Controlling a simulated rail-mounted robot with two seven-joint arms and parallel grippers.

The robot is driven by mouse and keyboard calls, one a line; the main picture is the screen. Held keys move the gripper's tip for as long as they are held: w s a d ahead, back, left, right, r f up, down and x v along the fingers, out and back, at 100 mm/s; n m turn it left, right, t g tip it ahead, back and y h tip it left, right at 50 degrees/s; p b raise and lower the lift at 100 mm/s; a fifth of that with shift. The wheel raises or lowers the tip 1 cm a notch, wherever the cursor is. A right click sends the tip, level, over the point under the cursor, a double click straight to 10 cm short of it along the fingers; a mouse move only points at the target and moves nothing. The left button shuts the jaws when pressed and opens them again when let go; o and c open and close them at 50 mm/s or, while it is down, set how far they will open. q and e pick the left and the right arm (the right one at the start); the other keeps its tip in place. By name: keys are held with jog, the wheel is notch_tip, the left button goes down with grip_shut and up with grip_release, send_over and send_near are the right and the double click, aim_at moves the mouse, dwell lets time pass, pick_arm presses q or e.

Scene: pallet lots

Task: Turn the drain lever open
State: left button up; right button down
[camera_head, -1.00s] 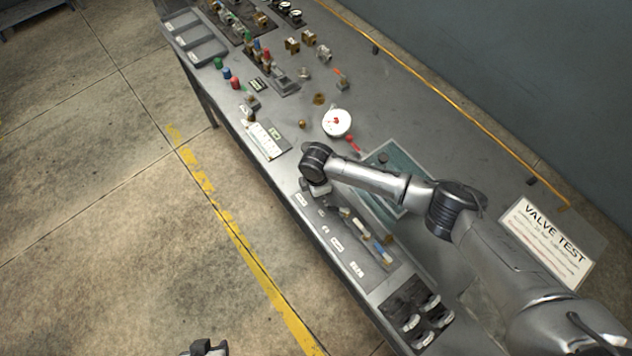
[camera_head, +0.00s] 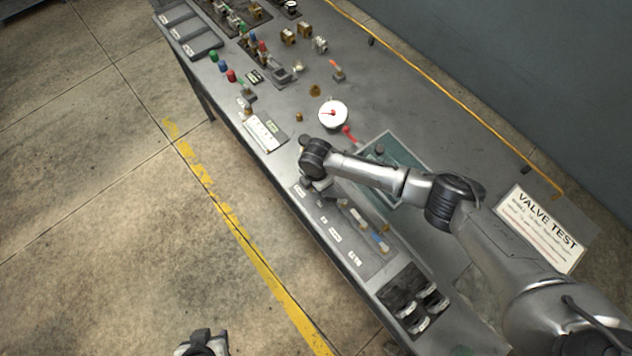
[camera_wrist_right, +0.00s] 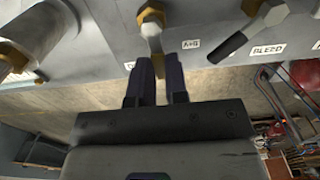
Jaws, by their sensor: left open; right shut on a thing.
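In the right wrist view, my right gripper (camera_wrist_right: 157,62) has its dark fingers shut on a pale metal lever (camera_wrist_right: 155,42). The lever hangs below a brass nut (camera_wrist_right: 150,17) on the grey panel. The label beside it is too blurred to read surely, so I cannot confirm it is the drain lever. In the head view, my right arm reaches over the bench (camera_head: 470,135) to its front edge, and its wrist hides that gripper and the lever. My left gripper (camera_head: 203,344) is open and empty at the bottom edge, over the floor, away from the bench.
A dark-handled lever (camera_wrist_right: 232,45) near the BLEED label is close on the right. A brass-collared cylinder (camera_wrist_right: 25,45) stands on the left. A white gauge (camera_head: 333,114) and a VALVE TEST sign (camera_head: 541,229) are on the bench. The floor in front is clear.

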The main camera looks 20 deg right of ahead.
jog(key=shift+a, duration=0.1)
jog(key=c, duration=1.1)
grip_release()
jog(key=shift+r, duration=0.1)
notch_tip(320, 180, up, 14)
jog(key=shift+f, duration=0.15)
